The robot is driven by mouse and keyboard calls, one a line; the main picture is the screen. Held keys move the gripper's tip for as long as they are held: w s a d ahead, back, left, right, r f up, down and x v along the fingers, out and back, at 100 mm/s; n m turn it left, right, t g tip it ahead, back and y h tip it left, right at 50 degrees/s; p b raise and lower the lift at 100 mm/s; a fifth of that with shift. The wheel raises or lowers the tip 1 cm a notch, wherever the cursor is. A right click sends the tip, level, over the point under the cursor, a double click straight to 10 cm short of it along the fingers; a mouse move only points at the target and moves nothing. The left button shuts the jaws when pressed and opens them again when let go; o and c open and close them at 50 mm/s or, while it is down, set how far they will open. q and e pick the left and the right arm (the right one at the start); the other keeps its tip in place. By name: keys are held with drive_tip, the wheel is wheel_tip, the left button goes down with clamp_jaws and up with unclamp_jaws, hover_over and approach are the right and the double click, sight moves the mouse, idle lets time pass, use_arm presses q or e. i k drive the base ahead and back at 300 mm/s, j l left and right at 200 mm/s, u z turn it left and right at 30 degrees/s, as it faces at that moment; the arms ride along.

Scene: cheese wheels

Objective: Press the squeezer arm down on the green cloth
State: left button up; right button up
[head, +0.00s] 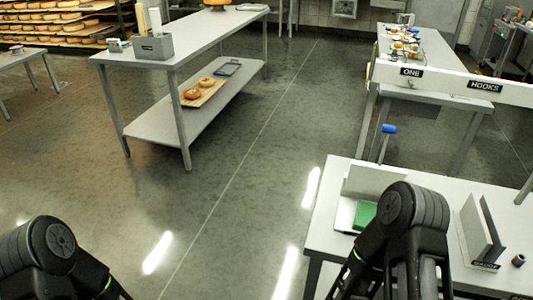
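The green cloth (364,214) lies on a white squeezer base (345,214) at the left of the near right table. My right arm hides part of the cloth. A thin grey lever with a blue grip (388,129) stands raised, nearly upright, behind the base. It looks like the squeezer arm, well above and apart from the cloth; its hinge is hidden. My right arm rises in front of this table and my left arm shows at the bottom left. Neither gripper's fingers are in view.
On the near table (322,226), a white upright holder (474,229) and a small dark cup (518,260) stand to the right. A long steel table (185,37) with a lower shelf stands at back left. A rail with signs (450,84) crosses at back right. The middle floor is clear.

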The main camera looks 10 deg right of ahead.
sight(369, 178)
drive_tip(key=i+j+u, duration=0.5)
drive_tip(key=u, duration=0.15)
drive_tip(key=i+j+u, duration=0.2)
drive_tip(key=u, duration=0.15)
drive_tip(key=i+z, duration=0.4)
drive_tip(key=i+j+z, duration=0.35)
drive_tip(key=i, duration=0.2)
drive_tip(key=i+l+z, duration=0.1)
drive_tip(key=z, duration=0.35)
drive_tip(key=i+z, duration=0.35)
drive_tip(key=z, duration=0.15)
drive_tip(key=i+z, duration=0.2)
drive_tip(key=z, duration=0.25)
drive_tip(key=i+j+z, duration=0.15)
drive_tip(key=z, duration=0.35)
drive_tip(key=i+j+z, duration=0.2)
drive_tip(key=z, duration=0.25)
drive_tip(key=i+z, duration=0.2)
drive_tip(key=z, duration=0.25)
drive_tip(key=i+j+z, duration=0.15)
drive_tip(key=z, duration=0.3)
drive_tip(key=i+j+z, duration=0.15)
drive_tip(key=z, duration=0.25)
drive_tip(key=i+j+z, duration=0.2)
drive_tip(key=z, duration=0.25)
